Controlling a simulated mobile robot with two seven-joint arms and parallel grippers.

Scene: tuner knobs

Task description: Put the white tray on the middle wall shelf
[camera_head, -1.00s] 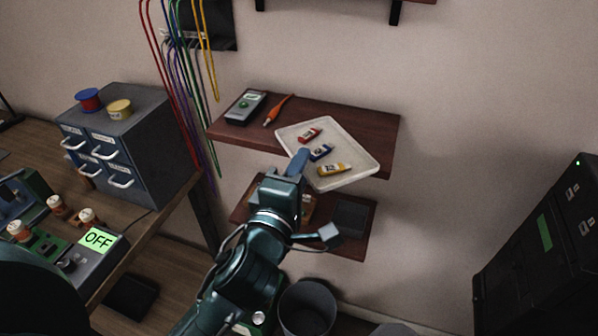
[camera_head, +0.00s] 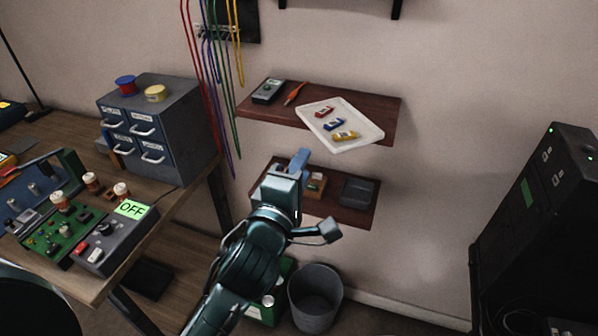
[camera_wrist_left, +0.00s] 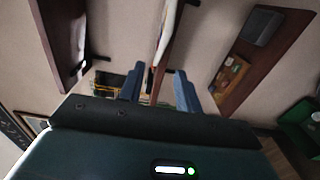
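The white tray (camera_head: 368,128) lies on the middle wall shelf (camera_head: 388,108), set at an angle, with its front part sticking out past the shelf's front edge. It carries a red, a blue and a yellow small item. My left gripper (camera_head: 299,160) is below and in front of the tray, apart from it, near the lower shelf (camera_head: 335,211). In the left wrist view its two fingers (camera_wrist_left: 159,88) stand apart with nothing between them. The tray's pale edge (camera_wrist_left: 168,30) shows there beyond the fingers. My right gripper is not in view.
A meter (camera_head: 268,92) and an orange tool (camera_head: 295,93) lie on the middle shelf's left part. The lower shelf holds a wooden box and a dark tray (camera_head: 358,193). Hanging cables (camera_head: 212,80) and a drawer cabinet (camera_head: 160,125) are left; a bin (camera_head: 315,298) stands below.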

